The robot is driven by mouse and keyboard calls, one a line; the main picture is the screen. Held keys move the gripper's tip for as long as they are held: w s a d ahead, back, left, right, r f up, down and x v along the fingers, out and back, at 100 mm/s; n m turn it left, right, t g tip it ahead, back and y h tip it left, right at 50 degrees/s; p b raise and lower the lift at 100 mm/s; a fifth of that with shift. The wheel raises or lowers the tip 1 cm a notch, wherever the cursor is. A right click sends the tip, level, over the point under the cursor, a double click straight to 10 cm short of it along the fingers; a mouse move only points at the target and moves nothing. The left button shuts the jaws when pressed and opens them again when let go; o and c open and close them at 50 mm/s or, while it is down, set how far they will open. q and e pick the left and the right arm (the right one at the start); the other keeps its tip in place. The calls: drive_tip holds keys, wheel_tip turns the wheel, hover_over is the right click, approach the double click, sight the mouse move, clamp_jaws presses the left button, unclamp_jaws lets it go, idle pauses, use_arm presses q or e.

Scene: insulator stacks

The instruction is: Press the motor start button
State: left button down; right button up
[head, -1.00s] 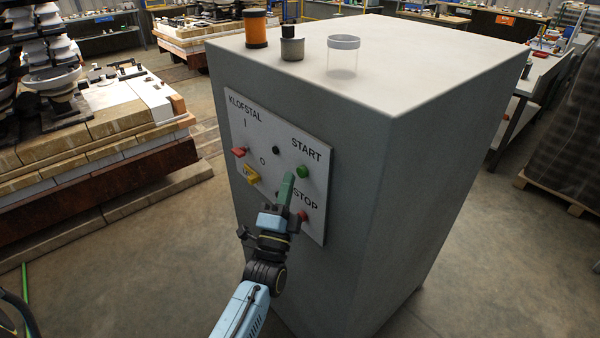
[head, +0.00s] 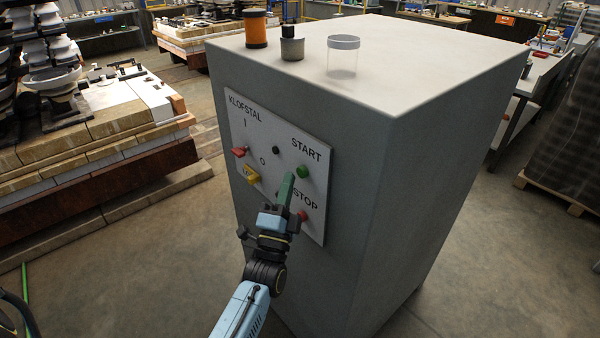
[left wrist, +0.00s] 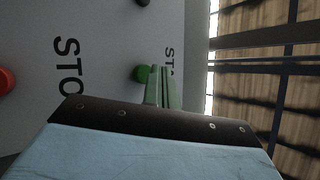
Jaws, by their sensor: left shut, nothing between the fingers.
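The green start button (head: 303,171) sits on the white control panel (head: 235,135) under the word START. It also shows in the left wrist view (left wrist: 140,73), beside the fingertips. My left gripper (head: 288,178) is shut and empty, its green fingers pointing up at the panel just left of and below the green button. In the left wrist view the closed fingers (left wrist: 160,72) overlap the right edge of the button; I cannot tell whether they touch it. My right gripper is not in view.
The panel also carries a red knob (head: 239,152), a yellow switch (head: 252,175) and a black knob (head: 276,150).

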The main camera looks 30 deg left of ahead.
use_arm(q)
drive_tip(key=shift+w, duration=0.1)
drive_tip(key=shift+w+d, duration=0.15)
drive_tip(key=shift+w, duration=0.15)
drive_tip(key=shift+w+d+b, duration=0.2)
drive_tip(key=shift+w+b, duration=0.2)
drive_tip(key=shift+w, duration=0.05)
idle(1.0)
idle(0.3)
drive_tip(key=shift+s+a+p, duration=0.3)
drive_tip(key=shift+s+p, duration=0.2)
drive_tip(key=shift+s, duration=0.35)
drive_tip(key=s, duration=0.1)
drive_tip(key=s+a+p, duration=0.1)
drive_tip(key=s, duration=0.1)
drive_tip(key=s+a+p, duration=0.1)
drive_tip(key=shift+s, duration=0.3)
